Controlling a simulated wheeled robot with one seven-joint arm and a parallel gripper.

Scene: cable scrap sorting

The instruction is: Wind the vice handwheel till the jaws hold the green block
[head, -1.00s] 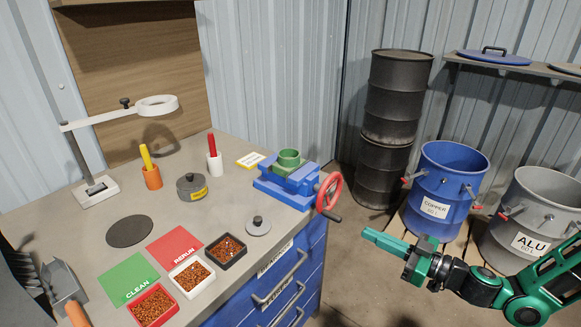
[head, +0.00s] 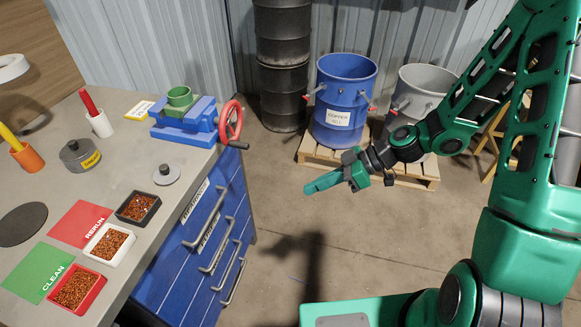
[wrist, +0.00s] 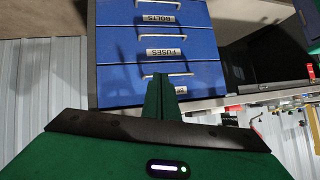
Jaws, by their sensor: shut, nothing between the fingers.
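The blue vice (head: 185,131) stands at the right back corner of the workbench. A green block with a round, hollow top (head: 180,97) sits at its jaws; I cannot tell whether both jaws touch it. The red handwheel (head: 238,121) is on the vice's right side, with a dark handle sticking out low and to the right. My gripper (head: 308,187) is shut and empty, to the right of and lower than the handwheel in the head view, clear of it. In the wrist view my gripper's fingers (wrist: 158,78) are together in front of the blue drawers; no vice shows there.
The workbench (head: 155,180) holds pots, trays of granules and coloured mats. Blue drawers (head: 205,240) with protruding handles face my arm. A blue copper drum (head: 342,105) and a grey drum (head: 425,85) stand on a pallet behind my gripper. Floor between is clear.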

